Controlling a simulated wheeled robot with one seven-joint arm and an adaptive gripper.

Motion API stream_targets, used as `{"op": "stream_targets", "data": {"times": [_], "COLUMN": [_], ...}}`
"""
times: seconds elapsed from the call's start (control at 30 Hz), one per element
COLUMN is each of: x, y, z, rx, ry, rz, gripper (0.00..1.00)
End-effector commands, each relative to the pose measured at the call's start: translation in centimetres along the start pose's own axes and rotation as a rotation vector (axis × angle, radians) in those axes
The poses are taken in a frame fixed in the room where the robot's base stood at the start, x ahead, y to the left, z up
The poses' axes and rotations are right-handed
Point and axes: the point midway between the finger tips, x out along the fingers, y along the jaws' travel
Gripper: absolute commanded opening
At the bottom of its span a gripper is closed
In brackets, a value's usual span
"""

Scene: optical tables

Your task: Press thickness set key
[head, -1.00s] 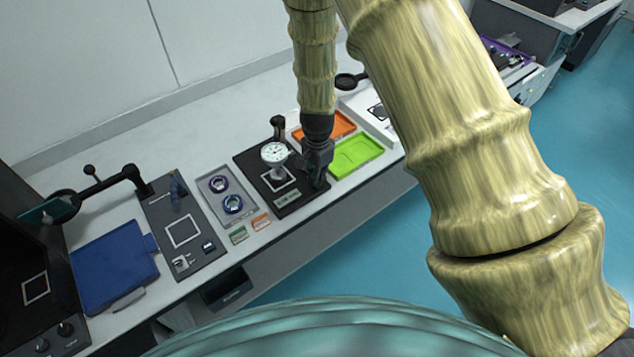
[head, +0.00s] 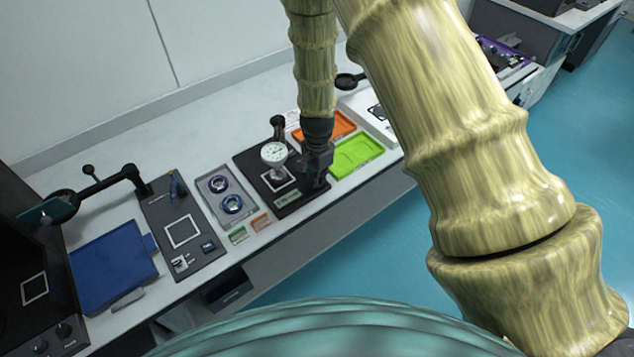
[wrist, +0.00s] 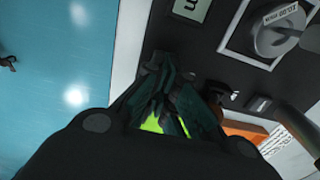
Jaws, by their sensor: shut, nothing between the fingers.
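The thickness gauge is a black base (head: 250,165) with a round white dial (head: 274,153) on a post, a white-framed square and a small pale green display (head: 287,198) at its front. My gripper (head: 318,184) is shut and empty, pointing down at the base's right front corner. In the wrist view my gripper (wrist: 168,112) has its fingers together over the dark base (wrist: 205,55). A small light-marked key (wrist: 259,104) shows on the base beside the fingers. The fingertips hide what is directly below them, so I cannot tell whether they touch a key.
A lime green tray (head: 358,158) lies just right of the base, with an orange tray (head: 338,124) behind it. A grey tray (head: 214,184) with two ring parts stands to the left. A blue case (head: 112,268) lies further left. The table's front edge is close to my gripper.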

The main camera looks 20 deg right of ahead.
Motion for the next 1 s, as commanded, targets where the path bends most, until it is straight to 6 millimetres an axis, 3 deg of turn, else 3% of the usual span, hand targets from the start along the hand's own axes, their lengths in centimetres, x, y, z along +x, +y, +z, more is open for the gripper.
{"op": "stream_targets", "data": {"times": [0.43,1.0], "x": [-0.2,-3.6], "y": [0.0,0.0], "z": [0.0,0.0], "rx": [0.0,0.0], "ry": [0.0,0.0], "rz": [0.0,0.0], "gripper": [0.0,0.0]}}
